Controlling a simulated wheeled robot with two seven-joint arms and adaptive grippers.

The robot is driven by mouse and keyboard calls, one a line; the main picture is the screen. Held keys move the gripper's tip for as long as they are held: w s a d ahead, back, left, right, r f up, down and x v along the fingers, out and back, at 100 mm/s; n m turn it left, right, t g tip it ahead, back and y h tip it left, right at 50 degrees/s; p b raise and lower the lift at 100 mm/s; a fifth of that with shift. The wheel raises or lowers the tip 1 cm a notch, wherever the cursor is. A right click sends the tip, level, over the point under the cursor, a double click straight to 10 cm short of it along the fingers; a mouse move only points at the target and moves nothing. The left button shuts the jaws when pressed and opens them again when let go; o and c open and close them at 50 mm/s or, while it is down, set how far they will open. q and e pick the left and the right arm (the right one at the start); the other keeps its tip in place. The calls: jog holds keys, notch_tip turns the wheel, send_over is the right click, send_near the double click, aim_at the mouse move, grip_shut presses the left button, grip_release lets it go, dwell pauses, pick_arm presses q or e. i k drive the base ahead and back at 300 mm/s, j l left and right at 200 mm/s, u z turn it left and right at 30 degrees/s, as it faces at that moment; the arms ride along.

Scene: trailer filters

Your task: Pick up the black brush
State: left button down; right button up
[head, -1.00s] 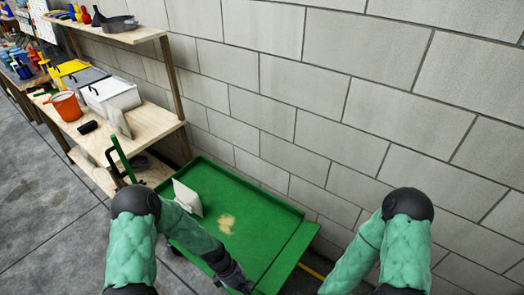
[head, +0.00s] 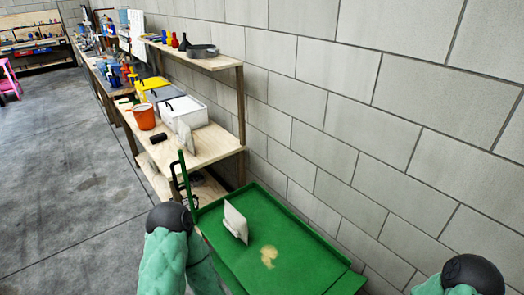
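A small dark object (head: 157,137), which looks like the black brush, lies near the front edge of the wooden shelf's middle board (head: 218,145). It is too small to make out bristles. An orange bucket (head: 144,117) stands just behind it to the left, and an upright pale panel (head: 186,137) is to its right. My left arm comes in at the bottom, left of the green cart, and my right arm shows at the bottom right corner. Both grippers are out of view, and neither arm is near the dark object.
A green cart (head: 215,223) with an upright handle stands in front of the shelf, against the block wall. A tilted white panel (head: 236,218) and a tan patch (head: 268,257) are on it. A white bin (head: 187,113) sits on the shelf.

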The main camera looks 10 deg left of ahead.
aim_at(162, 136)
jog(key=u, duration=1.1)
